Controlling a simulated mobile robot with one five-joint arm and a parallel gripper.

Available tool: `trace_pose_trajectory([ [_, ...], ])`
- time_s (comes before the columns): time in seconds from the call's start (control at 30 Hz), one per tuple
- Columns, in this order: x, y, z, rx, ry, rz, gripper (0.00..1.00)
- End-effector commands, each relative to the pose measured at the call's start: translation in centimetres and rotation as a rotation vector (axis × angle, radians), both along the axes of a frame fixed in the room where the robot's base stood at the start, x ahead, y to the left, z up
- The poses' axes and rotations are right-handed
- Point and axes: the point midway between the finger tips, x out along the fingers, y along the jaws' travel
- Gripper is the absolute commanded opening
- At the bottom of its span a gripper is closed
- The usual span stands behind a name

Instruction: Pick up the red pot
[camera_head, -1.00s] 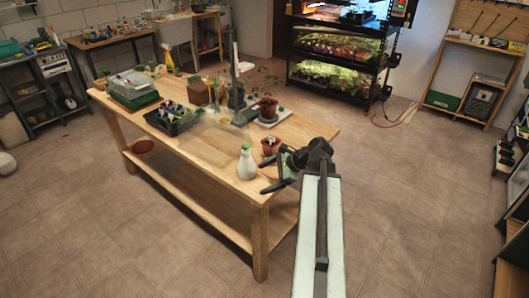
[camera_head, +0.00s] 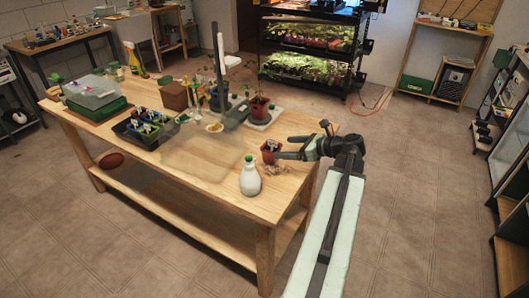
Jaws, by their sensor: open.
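A small red pot (camera_head: 268,151) stands upright near the right edge of the wooden table (camera_head: 215,194), with dark and pale contents showing at its top. My gripper (camera_head: 283,147) is open, with its fingers pointing left at the pot. One finger lies close to the pot's right side; I cannot tell whether it touches. A larger reddish-brown pot with a plant (camera_head: 259,108) stands further back on a pale tray.
A white bottle with a green cap (camera_head: 250,178) stands in front of the red pot. A black tray of small pots (camera_head: 130,134), a green-based box (camera_head: 95,98) and a brown block (camera_head: 174,96) stand further left. The table's front middle is clear.

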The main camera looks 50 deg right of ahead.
Motion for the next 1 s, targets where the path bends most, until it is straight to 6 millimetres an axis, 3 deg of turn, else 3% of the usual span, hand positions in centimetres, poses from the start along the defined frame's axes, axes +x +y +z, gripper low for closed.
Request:
trace_pose_trajectory([
  [0.43,3.1,0.6,-1.6,-0.002,0.002,0.004,0.85],
  [0.7,6.9,1.0,-3.6,-0.003,0.001,0.005,0.85],
  [0.9,7.1,1.1,-3.5,-0.002,0.001,0.003,0.85],
  [0.93,7.1,1.1,-3.5,-0.002,0.001,0.003,0.83],
  [1.0,7.1,1.1,-3.5,-0.002,0.001,0.003,0.63],
])
